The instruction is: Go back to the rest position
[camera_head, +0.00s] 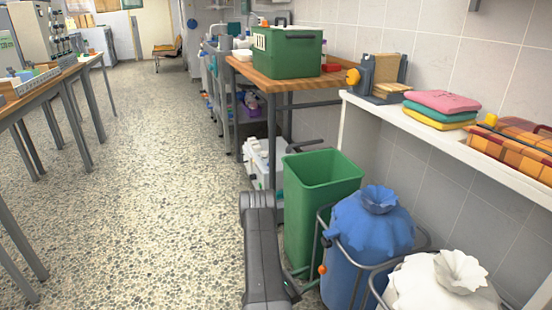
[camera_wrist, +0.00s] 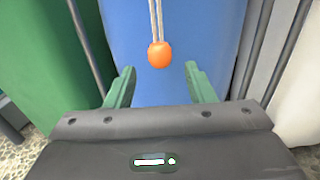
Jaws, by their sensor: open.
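My gripper (camera_wrist: 161,83) shows in the wrist view with its two green fingers apart and nothing between them. An orange ball (camera_wrist: 159,54) on a pale cord hangs just beyond the fingertips, in front of a blue laundry bag (camera_wrist: 200,30). In the head view my dark arm reaches forward and down beside the bins. The orange ball (camera_head: 321,269) hangs at the front of the blue bag (camera_head: 367,245), which stands in a grey metal frame. My gripper is mostly hidden behind my arm there.
A green bin (camera_head: 320,200) stands left of the blue bag, a white bag (camera_head: 440,285) right of it. The speckled floor (camera_head: 160,180) to the left is clear.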

